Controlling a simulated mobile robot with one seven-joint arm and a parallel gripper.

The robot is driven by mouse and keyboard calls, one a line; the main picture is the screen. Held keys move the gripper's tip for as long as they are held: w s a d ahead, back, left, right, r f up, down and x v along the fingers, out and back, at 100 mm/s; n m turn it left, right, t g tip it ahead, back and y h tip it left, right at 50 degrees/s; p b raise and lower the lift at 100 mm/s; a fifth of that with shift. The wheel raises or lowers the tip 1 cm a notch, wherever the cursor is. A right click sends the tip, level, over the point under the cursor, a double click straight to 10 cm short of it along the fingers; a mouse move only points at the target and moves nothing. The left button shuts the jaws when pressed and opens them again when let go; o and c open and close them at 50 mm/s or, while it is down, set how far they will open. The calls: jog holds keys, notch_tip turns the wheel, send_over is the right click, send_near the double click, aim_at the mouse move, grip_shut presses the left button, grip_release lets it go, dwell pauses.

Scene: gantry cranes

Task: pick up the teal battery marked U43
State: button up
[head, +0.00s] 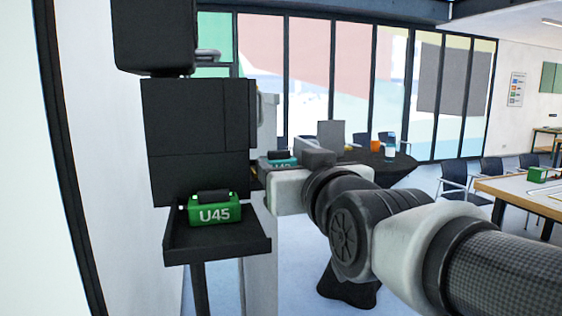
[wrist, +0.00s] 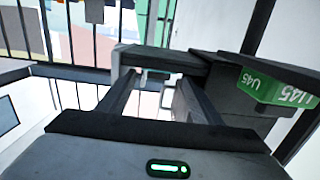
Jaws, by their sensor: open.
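A teal battery (head: 279,164) shows in the head view, beyond the black station and just above the white end of my arm. Its lower part is hidden by my arm, and its label is too small and cut off to read in full. My gripper (wrist: 155,78) is open in the wrist view, with nothing between its two dark fingers. In the head view the fingers cannot be made out clearly. I cannot pick out the teal battery in the wrist view.
A green battery marked U45 (head: 215,210) sits on a black shelf (head: 217,248) at left; it also shows in the wrist view (wrist: 284,87), right of my gripper. A wooden-edged table (head: 520,191) is at right, with open floor between.

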aim_at(280, 161)
jog(key=p+x, duration=0.1)
jog(key=x, duration=0.4)
jog(key=shift+f+p, duration=0.15)
jog(key=shift+p, duration=0.15)
jog(key=c, duration=0.7)
jog(key=shift+c, duration=0.6)
